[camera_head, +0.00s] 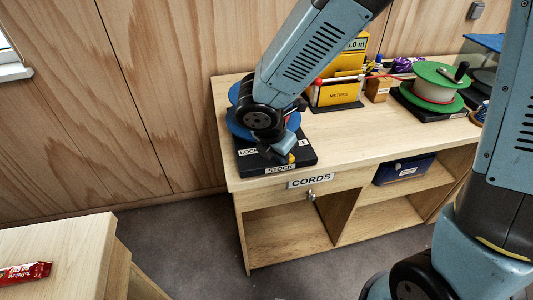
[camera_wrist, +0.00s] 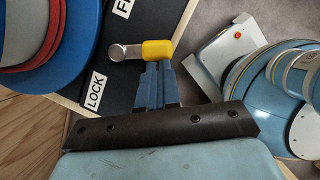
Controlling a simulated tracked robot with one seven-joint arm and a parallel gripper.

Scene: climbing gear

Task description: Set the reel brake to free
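The cord reel with blue flanges and red cord (camera_wrist: 72,30) stands on a black base (camera_head: 309,158) on the bench's left end; my arm partly hides it in the head view. The brake lever has a silver end and a yellow knob (camera_wrist: 157,50); the knob also shows in the head view (camera_head: 291,158). The lever lies between the LOCK label (camera_wrist: 96,91) and a label cut off after "F" (camera_wrist: 126,8). My gripper (camera_wrist: 160,66) has its fingers close together, tips at the knob's edge. I cannot tell whether they touch it.
The wooden bench (camera_head: 350,139) carries a yellow metre counter (camera_head: 338,94), a small wooden block (camera_head: 378,89) and a green reel (camera_head: 437,84) to the right. A dark blue box (camera_head: 404,168) sits on the shelf below. Another table (camera_head: 70,245) stands front left.

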